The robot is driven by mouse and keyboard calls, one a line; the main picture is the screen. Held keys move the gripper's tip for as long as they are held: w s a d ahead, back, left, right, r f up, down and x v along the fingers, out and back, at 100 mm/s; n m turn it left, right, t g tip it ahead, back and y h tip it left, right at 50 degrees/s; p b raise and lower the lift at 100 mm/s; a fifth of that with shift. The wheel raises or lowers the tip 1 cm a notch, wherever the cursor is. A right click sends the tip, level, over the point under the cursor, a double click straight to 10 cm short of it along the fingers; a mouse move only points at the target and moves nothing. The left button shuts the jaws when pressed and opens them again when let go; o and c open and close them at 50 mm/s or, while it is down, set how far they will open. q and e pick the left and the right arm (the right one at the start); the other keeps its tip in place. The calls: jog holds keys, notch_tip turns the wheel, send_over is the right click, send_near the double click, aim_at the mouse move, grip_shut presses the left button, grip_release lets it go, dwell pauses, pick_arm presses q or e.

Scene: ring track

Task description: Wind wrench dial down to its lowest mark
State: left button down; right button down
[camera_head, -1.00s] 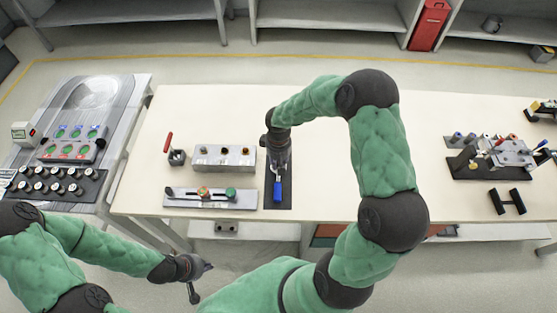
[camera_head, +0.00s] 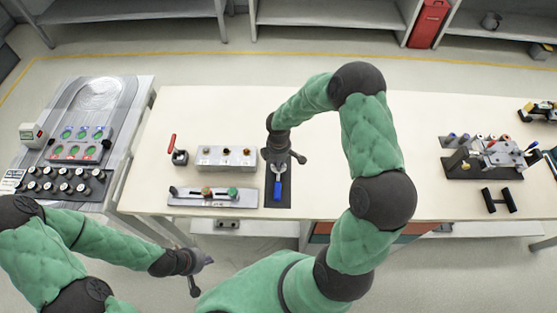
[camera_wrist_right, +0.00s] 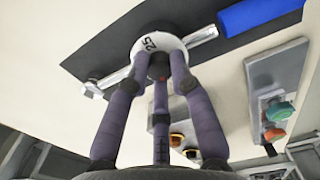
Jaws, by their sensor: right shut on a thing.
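The torque wrench lies on a dark mat (camera_head: 284,200) on the table; its blue handle (camera_head: 277,190) points toward me. In the right wrist view the blue handle (camera_wrist_right: 262,14) is at top right, and the silver shaft (camera_wrist_right: 203,36) runs to a white round dial (camera_wrist_right: 148,44) marked 25. My right gripper (camera_head: 281,158) is over the far part of the wrench. In the wrist view the right gripper (camera_wrist_right: 158,66) is shut on the dial; its fingers hide part of the face. My left gripper (camera_head: 203,275) is open and empty, off the table's front edge.
Left of the wrench are a grey block with knobs (camera_head: 226,157), a slider bar (camera_head: 180,197) and a red-handled piece (camera_head: 179,158). A fixture (camera_head: 495,160) and a black part (camera_head: 498,201) are far right. Bare tabletop (camera_head: 430,120) lies between.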

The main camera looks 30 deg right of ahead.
jog(key=shift+n+p, duration=0.45)
jog(key=shift+n, duration=0.75)
jog(key=c, duration=1.1)
grip_release()
notch_tip(320, 180, up, 12)
jog(key=shift+r, duration=0.1)
